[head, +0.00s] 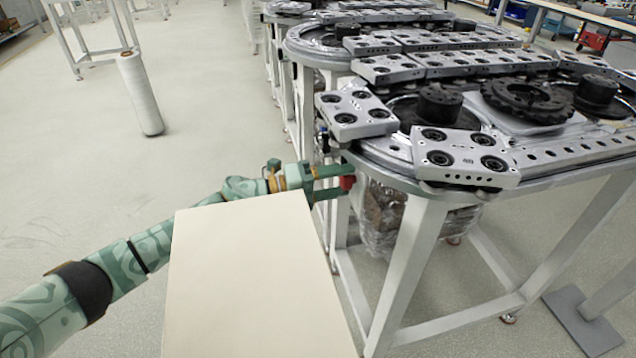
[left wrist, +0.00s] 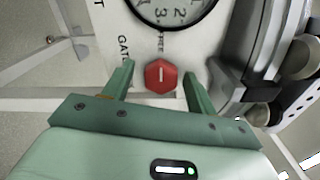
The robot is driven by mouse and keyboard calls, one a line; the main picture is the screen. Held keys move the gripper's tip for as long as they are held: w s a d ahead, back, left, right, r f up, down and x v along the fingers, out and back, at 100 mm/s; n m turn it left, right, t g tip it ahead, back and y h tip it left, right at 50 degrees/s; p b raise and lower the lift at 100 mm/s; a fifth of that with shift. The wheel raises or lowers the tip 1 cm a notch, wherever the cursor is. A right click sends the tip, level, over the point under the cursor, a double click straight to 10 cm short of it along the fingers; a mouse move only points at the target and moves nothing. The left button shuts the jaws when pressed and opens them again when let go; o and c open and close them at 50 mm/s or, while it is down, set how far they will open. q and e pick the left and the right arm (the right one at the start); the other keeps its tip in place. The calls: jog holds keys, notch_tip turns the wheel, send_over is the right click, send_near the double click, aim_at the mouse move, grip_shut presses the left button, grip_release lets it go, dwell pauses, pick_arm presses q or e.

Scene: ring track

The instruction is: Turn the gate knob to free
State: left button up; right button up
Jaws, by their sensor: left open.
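The red gate knob (left wrist: 161,76) is a six-sided knob on a white panel (left wrist: 112,40) in the left wrist view. Its white mark stands upright in the picture, toward small lettering above it that looks like "FREE". "GATE" lettering is at its left. In the head view, the knob (head: 348,182) shows at the side of the ring track. My left gripper (head: 348,181) is open, one finger on each side of the knob. In the left wrist view, my left gripper (left wrist: 158,69) shows gaps between fingers and knob. My right gripper is not in view.
A round gauge (left wrist: 172,10) is above the knob. The ring track (head: 400,178) carries grey pallets (head: 465,157) and black round parts on white legs. A wrapped bundle (head: 382,215) is below it. A white roll (head: 140,95) stands on open floor at left.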

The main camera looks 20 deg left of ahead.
aim_at(340, 180)
pick_arm(q)
jog(key=shift+a, duration=0.1)
jog(key=shift+s+a, duration=0.2)
jog(key=shift+a, duration=0.1)
jog(key=p+v, duration=0.1)
jog(key=v, duration=0.2)
jog(key=shift+s+a+r, duration=0.15)
jog(key=shift+s+a, duration=0.05)
jog(key=p+v, duration=0.2)
jog(key=v, duration=1)
jog(key=shift+p, duration=0.3)
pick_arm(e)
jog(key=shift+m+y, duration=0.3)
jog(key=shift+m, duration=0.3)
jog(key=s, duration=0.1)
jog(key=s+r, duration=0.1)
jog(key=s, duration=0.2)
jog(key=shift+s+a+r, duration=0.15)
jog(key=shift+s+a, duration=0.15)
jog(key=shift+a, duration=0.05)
pick_arm(q)
jog(key=shift+d, duration=0.1)
